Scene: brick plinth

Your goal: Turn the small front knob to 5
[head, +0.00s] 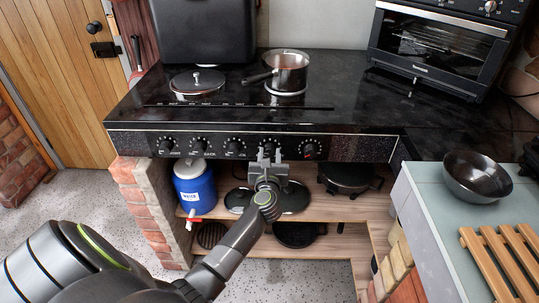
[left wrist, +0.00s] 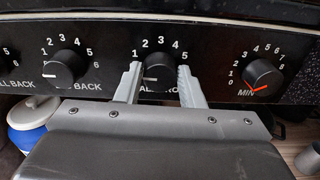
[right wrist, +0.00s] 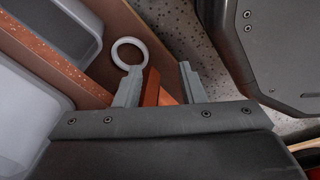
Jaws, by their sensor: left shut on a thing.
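The control panel (head: 350,149) on the stove front carries a row of black knobs. My left gripper (head: 268,154) reaches up to the fourth knob from the left and largely hides it there. In the left wrist view the fingers stand on either side of this small front knob (left wrist: 160,65), shut on it. Its label is partly covered by a finger and the gripper body. Numbers up to 5 curve above it, and its white mark sits at the lower left. My right gripper (right wrist: 158,88) is open, with nothing visibly held; it is not seen in the head view.
A neighbouring knob (left wrist: 67,67) is left of the gripped one, and a knob with a red pointer (left wrist: 262,75) is on the right. A saucepan (head: 290,72) and a lid (head: 197,81) are on the stove top. A blue water container (head: 195,188) stands below the panel.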

